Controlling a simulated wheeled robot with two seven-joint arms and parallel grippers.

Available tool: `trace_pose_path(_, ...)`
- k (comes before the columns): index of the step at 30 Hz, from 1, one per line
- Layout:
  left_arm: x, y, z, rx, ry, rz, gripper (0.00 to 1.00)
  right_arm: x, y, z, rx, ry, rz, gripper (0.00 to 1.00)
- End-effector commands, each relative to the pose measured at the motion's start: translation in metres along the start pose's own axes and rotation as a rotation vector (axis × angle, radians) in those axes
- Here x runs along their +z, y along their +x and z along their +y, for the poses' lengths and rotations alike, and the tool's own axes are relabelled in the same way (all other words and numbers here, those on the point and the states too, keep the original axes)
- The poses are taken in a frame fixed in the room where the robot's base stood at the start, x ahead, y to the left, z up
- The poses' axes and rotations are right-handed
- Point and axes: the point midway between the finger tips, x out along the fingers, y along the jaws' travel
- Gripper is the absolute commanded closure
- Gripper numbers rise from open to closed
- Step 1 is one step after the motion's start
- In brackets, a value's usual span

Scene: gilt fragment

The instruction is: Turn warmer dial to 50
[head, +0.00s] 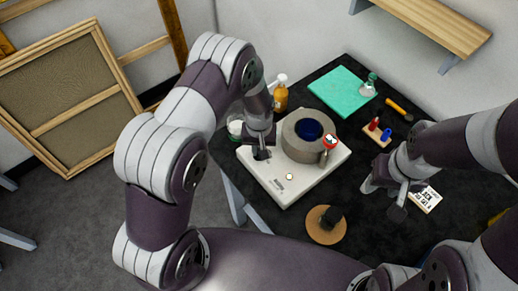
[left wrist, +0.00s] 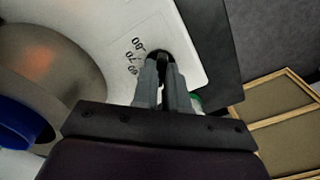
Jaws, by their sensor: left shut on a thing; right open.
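The warmer (head: 270,180) is a white box with a grey cylinder (head: 296,147) on top that holds a blue pot (head: 308,130). Its black dial (head: 261,154) is at the left corner of the white top. In the left wrist view the dial (left wrist: 155,54) is between my fingers, with printed numbers, among them 70 and 80, beside it. My left gripper (head: 260,143) points down and is shut on the dial; the fingers hide much of it, so I cannot read its setting. My right gripper (head: 384,198) is open and empty over the right part of the table.
A red-topped item (head: 330,141) stands at the cylinder's right. A round cork mat (head: 322,233) with a black tool is in front. A green mat (head: 338,92), amber bottle (head: 281,94), wooden holder (head: 377,134), yellow-handled tool (head: 399,108) and printed card (head: 425,198) lie around the black table.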

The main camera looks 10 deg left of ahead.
Motion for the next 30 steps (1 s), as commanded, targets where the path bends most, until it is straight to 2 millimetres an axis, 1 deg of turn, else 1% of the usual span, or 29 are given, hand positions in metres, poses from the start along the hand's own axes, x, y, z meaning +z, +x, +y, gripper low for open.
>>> trace_pose_path(6,-0.002,0.000,0.001,0.002,0.197,0.007,1.00,0.001,0.007,0.000,0.000,0.000,0.000,0.57)
trace_pose_path(15,-0.003,-0.001,0.001,0.001,0.426,0.009,1.00,0.001,0.011,0.000,0.000,0.000,0.000,0.57)
trace_pose_path(22,-0.003,-0.002,0.002,0.001,0.537,0.010,1.00,0.002,0.013,0.000,0.000,0.000,0.000,0.57)
trace_pose_path(30,-0.003,-0.002,0.002,0.001,0.592,0.011,1.00,0.002,0.014,0.000,0.000,0.000,0.000,0.57)
